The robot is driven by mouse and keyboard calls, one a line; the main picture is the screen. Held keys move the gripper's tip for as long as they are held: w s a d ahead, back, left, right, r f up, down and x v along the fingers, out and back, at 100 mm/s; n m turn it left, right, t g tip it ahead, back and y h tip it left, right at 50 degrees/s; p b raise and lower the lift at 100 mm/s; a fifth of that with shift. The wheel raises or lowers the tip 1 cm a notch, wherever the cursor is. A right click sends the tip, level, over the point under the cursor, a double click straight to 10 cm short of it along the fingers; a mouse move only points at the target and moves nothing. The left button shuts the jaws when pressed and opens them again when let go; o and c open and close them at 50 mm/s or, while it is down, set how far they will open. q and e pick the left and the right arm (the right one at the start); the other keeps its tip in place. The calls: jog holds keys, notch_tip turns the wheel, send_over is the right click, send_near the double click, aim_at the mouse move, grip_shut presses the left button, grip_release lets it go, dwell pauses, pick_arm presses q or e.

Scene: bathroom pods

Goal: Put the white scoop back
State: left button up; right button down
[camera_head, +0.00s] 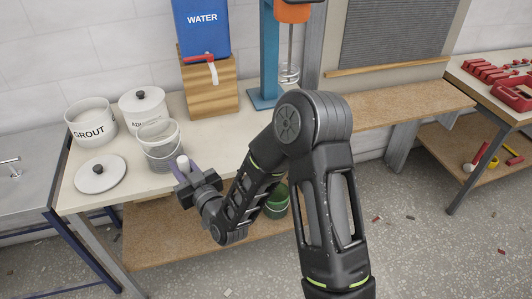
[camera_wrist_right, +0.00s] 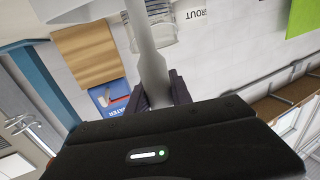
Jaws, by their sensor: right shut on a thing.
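My right gripper (camera_head: 183,178) is over the front edge of the bench, beside the clear bucket (camera_head: 162,153). It is shut on the white scoop, whose pale end (camera_head: 183,162) shows between the fingers. In the right wrist view the scoop's long white handle (camera_wrist_right: 150,68) runs up from between the dark fingers (camera_wrist_right: 165,92), with the clear bucket (camera_wrist_right: 158,38) behind it. The open white pot marked GROUT (camera_head: 91,124) stands at the back left of the bench. A round white lid with a black knob (camera_head: 99,181) lies in front of it. My left gripper is out of view.
A second white pot with its lid on (camera_head: 143,105) stands behind the clear bucket. A blue WATER container (camera_head: 202,32) sits on a wooden block (camera_head: 209,88). A blue mixer stand (camera_head: 268,60) is to the right. A green bucket (camera_head: 277,203) is below the bench.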

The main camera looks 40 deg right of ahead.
pick_arm(q)
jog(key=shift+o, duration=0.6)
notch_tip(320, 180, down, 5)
jog(key=b, duration=0.5)
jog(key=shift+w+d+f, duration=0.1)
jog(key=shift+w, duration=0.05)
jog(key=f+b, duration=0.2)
jog(key=b, duration=0.1)
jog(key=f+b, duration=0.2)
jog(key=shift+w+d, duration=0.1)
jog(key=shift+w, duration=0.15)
pick_arm(e)
jog(key=w+d+r+m+h, duration=0.2)
jog(key=d+r, duration=0.1)
jog(key=d, duration=0.6)
jog(key=w+d+r+m+g+h, duration=0.1)
jog(key=w+d+r+m+h, duration=0.1)
jog(key=d, duration=0.7)
jog(key=w+d+r+m+g+h, duration=0.1)
jog(key=w+d+r+h, duration=0.2)
jog(key=d, duration=0.7)
jog(key=shift+r+m+h, duration=0.4)
jog(key=shift+r+h, duration=0.15)
jog(key=shift+h, duration=0.15)
jog(key=shift+d, duration=0.1)
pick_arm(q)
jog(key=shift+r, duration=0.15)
pick_arm(e)
notch_tip(320, 180, down, 6)
jog(key=shift+f, duration=0.15)
